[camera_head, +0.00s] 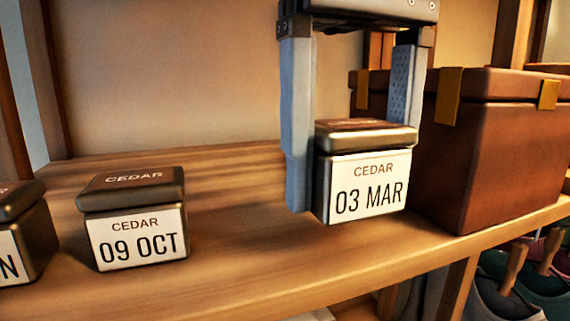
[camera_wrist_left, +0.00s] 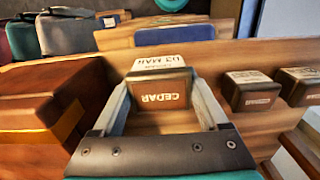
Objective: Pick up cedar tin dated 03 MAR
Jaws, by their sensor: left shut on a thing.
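The cedar tin (camera_head: 367,180), a dark metallic box with a white label reading CEDAR 03 MAR, is over the wooden shelf in the head view. My left gripper (camera_head: 352,165) comes down from above and is shut on it, one finger along its left side, the other partly hidden behind it. In the left wrist view the tin's lid (camera_wrist_left: 160,92) reads CEDAR and sits between the two fingers (camera_wrist_left: 162,100). The tin looks upright. I cannot tell whether its base touches the shelf. My right gripper is not in view.
A cedar tin labelled 09 OCT (camera_head: 137,237) stands to the left, with another tin (camera_head: 30,235) cut off at the left edge. A large brown box with yellow straps (camera_head: 490,150) stands close on the right. The shelf (camera_head: 240,215) is bare between the tins.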

